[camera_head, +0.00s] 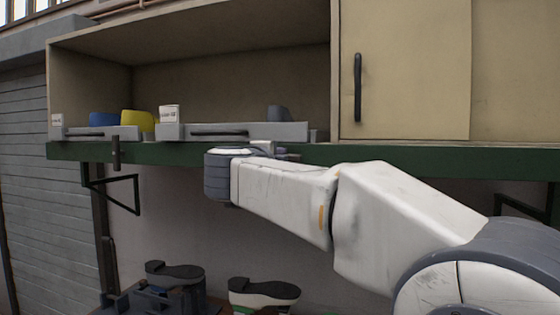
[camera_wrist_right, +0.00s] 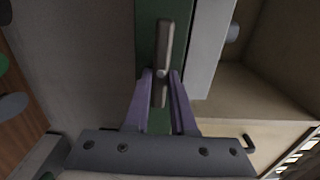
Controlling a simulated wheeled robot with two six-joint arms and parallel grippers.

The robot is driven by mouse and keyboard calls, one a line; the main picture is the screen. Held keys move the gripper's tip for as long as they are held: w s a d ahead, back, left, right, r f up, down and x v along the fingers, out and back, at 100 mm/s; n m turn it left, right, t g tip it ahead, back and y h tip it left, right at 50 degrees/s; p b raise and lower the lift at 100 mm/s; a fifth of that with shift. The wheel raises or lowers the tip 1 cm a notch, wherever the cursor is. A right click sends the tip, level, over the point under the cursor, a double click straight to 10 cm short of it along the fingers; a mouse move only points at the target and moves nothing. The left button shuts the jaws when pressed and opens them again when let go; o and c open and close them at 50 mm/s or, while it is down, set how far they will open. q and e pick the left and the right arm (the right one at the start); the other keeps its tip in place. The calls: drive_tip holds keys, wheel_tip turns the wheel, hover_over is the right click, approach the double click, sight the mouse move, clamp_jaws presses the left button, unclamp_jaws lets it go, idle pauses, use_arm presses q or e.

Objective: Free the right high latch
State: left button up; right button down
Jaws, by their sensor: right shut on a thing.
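The right high latch (camera_wrist_right: 164,45) is a worn dark metal bar on the green shelf edge (camera_wrist_right: 147,25), in the right wrist view. My right gripper (camera_wrist_right: 161,76) is shut on it, with one purple finger on each side of its lower part. The latch lies roughly along the gripper's line. In the head view my right gripper (camera_head: 270,149) is at the green edge, mostly behind my wrist, which hides this latch. Another dark latch (camera_head: 116,152) hangs upright on the green edge at the left. My left gripper is not in view.
Two grey trays (camera_head: 292,131) stand on the shelf above the edge, with blue, yellow and white items at the left. A closed cabinet door (camera_head: 405,70) with a dark handle is at the right. A dark bracket (camera_head: 122,194) juts out under the shelf.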

drive_tip(key=c, duration=0.7)
unclamp_jaws()
drive_tip(key=shift+c, duration=0.2)
drive_tip(key=shift+s, duration=0.1)
drive_tip(key=b+v, duration=0.3)
drive_tip(key=v, duration=0.7)
drive_tip(key=shift+b, duration=0.3)
drive_tip(key=shift+a, duration=0.1)
